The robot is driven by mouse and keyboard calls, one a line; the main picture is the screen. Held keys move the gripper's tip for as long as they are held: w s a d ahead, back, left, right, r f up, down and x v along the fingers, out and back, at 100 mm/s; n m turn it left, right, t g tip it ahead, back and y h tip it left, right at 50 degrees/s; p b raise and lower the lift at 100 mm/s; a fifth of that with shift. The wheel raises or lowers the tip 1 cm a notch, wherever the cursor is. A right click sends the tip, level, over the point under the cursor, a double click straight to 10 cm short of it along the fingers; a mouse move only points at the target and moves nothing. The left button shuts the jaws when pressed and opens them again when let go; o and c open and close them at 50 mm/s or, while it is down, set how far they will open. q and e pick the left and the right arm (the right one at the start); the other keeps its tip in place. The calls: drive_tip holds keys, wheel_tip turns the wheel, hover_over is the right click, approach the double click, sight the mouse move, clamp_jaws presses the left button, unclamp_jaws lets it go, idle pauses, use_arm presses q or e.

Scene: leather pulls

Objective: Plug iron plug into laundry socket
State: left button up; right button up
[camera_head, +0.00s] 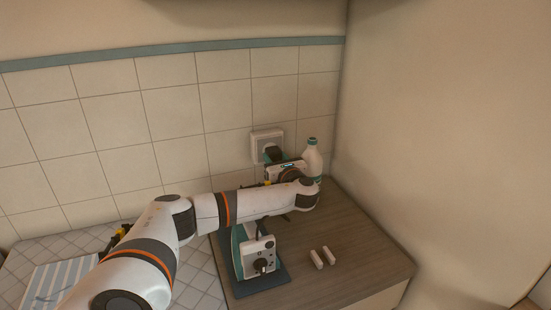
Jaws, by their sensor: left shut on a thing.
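The white laundry socket (264,137) is on the tiled wall above the back of the counter. The dark iron plug (273,154) is right in front of the socket's lower part. I cannot tell whether it is seated or only close to the face. My left gripper (272,160) is shut on the plug, and my own wrist partly hides its fingers. The white and teal iron (258,257) stands on a dark mat (262,284) below my left forearm, which covers its upper part. The cord is mostly hidden. My right gripper is not in view.
A white bottle (313,155) stands in the back corner, close to the right of my left wrist. Two small pale blocks (322,257) lie on the wooden counter (365,255). A striped cloth (58,284) lies at lower left. The counter's right side is clear.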

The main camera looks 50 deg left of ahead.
use_arm(q)
drive_tip(key=shift+w+a, duration=0.25)
drive_tip(key=shift+a, duration=0.25)
drive_tip(key=o, duration=1)
drive_tip(key=shift+d, duration=0.1)
drive_tip(key=b+v, duration=0.1)
drive_tip(key=v, duration=1.1)
